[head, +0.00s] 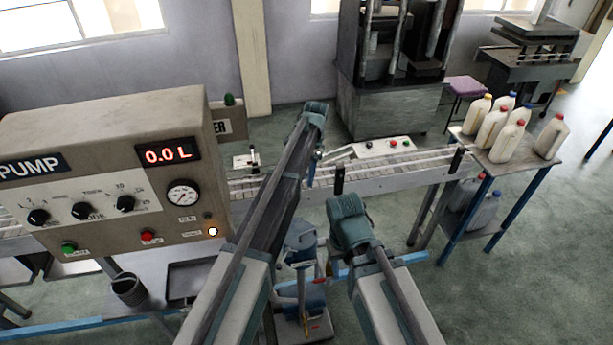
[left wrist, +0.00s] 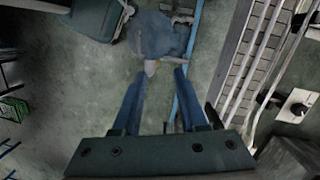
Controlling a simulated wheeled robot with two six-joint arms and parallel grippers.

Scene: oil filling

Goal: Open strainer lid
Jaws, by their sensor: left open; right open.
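A blue strainer (head: 306,292) stands low between my two arms in the head view, partly covered by the arm links. In the left wrist view a rounded blue-grey body, seemingly the strainer (left wrist: 163,36), lies just beyond the fingertips, with a small pale piece at its near end. I cannot make out whether its lid is raised. My left gripper (left wrist: 160,73) is open, its two blue fingers pointing toward that body with nothing between them. In the head view I cannot make out the left fingertips. My right fingertips are hidden behind my arm.
The pump panel (head: 110,185) on the left reads 0.0 L. A conveyor (head: 400,172) runs behind the arms, with a blue rail (left wrist: 190,100) near it. Several white jugs stand on a side table (head: 510,172) at the right. A bucket (head: 128,290) sits at lower left.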

